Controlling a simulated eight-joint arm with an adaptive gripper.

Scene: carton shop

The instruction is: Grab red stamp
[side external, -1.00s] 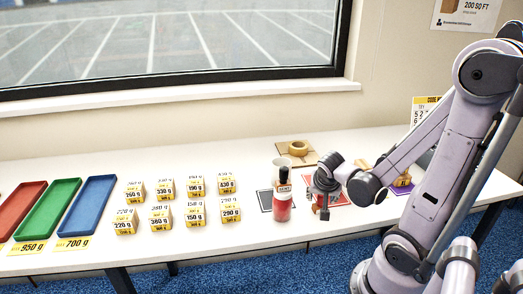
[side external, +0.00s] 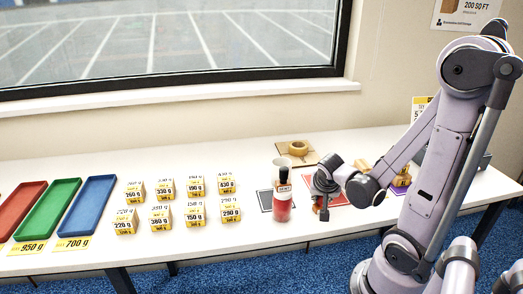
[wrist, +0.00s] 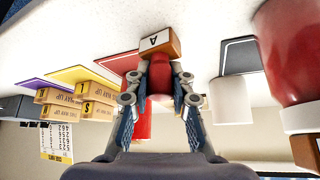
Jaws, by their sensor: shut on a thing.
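The red stamp (wrist: 160,75) is between my fingers in the wrist view. It has a red handle and a wooden block with a white face marked "A". My gripper (wrist: 162,88) is shut on the red handle. I cannot tell whether the stamp touches the table.
A red bottle with a dark cap (side external: 282,200) stands close left of my gripper. A red mat (side external: 328,190), a black-edged mat (side external: 264,201) and a tape roll (side external: 298,147) are near. Several small priced boxes (side external: 160,217) and coloured trays (side external: 88,205) lie left.

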